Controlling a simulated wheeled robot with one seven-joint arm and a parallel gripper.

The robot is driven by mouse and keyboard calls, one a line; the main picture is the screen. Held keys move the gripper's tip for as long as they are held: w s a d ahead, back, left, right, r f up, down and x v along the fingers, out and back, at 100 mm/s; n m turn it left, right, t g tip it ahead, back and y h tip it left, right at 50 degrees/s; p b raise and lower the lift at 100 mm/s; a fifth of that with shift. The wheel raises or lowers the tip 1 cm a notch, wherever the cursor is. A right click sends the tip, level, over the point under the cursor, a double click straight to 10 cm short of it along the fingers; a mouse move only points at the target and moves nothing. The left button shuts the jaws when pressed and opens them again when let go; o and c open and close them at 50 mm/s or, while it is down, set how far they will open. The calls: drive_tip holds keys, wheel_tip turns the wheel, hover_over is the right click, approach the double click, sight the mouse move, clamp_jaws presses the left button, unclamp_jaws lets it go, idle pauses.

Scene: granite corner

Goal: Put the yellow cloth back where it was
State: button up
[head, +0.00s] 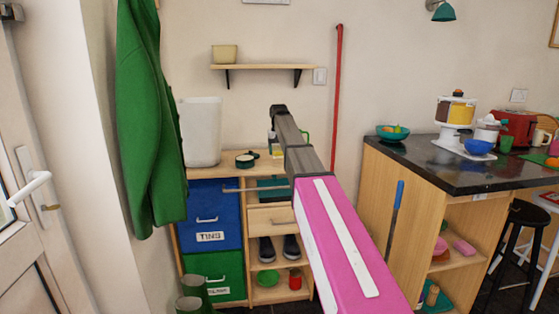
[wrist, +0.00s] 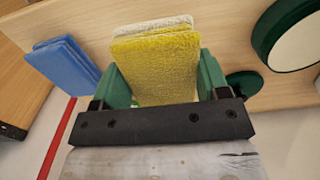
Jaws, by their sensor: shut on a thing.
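The yellow cloth (wrist: 155,68) is a folded, fuzzy pad in the wrist view. My gripper (wrist: 163,78) is shut on it, with a green finger on each side. A paler layer shows along the cloth's far edge; I cannot tell if it is a fold or a separate cloth. The cloth is over the wooden top, and I cannot tell whether it touches it. In the head view my arm hides most of the gripper and the cloth, above the wooden cabinet top (head: 222,171).
A folded blue cloth (wrist: 64,64) lies beside the yellow one near the wood's edge. A round dark green container (wrist: 291,34) and a small green round piece (wrist: 243,84) are on the other side. A white bin (head: 201,132) stands on the cabinet's left end.

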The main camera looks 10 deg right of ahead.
sight(280, 165)
drive_tip(key=shift+w+d+f, duration=0.15)
drive_tip(key=shift+d+f, duration=0.1)
drive_tip(key=shift+f, duration=1.9)
drive_tip(key=o, duration=1)
wheel_tip(280, 165, up, 12)
drive_tip(key=shift+r, duration=0.1)
